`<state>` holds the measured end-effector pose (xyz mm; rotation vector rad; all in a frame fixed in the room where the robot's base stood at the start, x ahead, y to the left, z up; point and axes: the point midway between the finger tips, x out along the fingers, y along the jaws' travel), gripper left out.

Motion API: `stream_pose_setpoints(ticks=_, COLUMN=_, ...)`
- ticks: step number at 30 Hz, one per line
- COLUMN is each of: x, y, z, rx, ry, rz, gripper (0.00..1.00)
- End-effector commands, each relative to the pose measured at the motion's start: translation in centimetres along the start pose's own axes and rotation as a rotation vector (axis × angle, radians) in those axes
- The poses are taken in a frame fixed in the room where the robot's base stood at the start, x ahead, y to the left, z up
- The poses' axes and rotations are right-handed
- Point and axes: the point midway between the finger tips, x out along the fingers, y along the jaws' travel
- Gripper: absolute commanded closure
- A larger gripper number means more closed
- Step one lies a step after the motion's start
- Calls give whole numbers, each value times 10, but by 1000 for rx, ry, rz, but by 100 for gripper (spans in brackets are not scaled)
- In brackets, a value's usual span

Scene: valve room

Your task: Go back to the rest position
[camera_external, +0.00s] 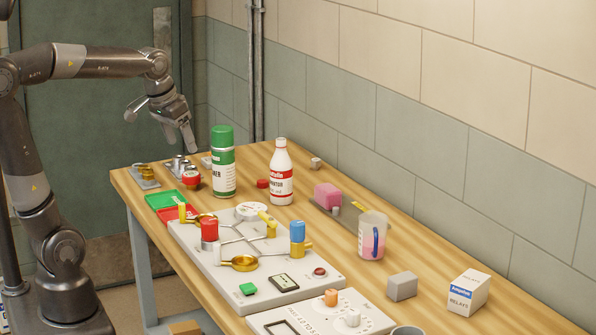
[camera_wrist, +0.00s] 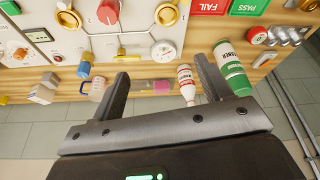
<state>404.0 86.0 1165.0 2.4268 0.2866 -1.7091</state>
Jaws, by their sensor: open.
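My gripper (camera_external: 163,122) is raised in the air above the far left end of the wooden table (camera_external: 480,290), in the external view. Its two fingers are spread with nothing between them. In the wrist view my gripper (camera_wrist: 161,72) shows both fingers apart, with the bench items visible past them. No object touches the fingers as far as I can see.
A valve panel (camera_external: 200,258) lies on the table. A green spray can (camera_external: 222,165), a white-and-red bottle (camera_external: 281,175), a pitcher (camera_external: 371,238) and a relay box (camera_external: 467,293) stand around it. Green (camera_external: 172,199) and red trays sit at the left edge. A tiled wall runs behind.

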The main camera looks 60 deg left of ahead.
Motion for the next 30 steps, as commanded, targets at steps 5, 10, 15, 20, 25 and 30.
stream_pose_setpoints(ticks=5, x=-10, y=30, z=58, rx=101, ry=64, rz=35, gripper=29)
stream_pose_setpoints(ticks=10, x=-8, y=47, z=105, rx=180, ry=112, rz=63, gripper=29)
stream_pose_setpoints(ticks=15, x=-3, y=53, z=132, rx=225, ry=140, rz=79, gripper=29)
stream_pose_setpoints(ticks=20, x=-2, y=55, z=140, rx=237, ry=147, rz=83, gripper=29)
stream_pose_setpoints(ticks=25, x=-2, y=55, z=140, rx=237, ry=147, rz=83, gripper=29)
stream_pose_setpoints(ticks=30, x=-2, y=55, z=140, rx=237, ry=147, rz=83, gripper=29)
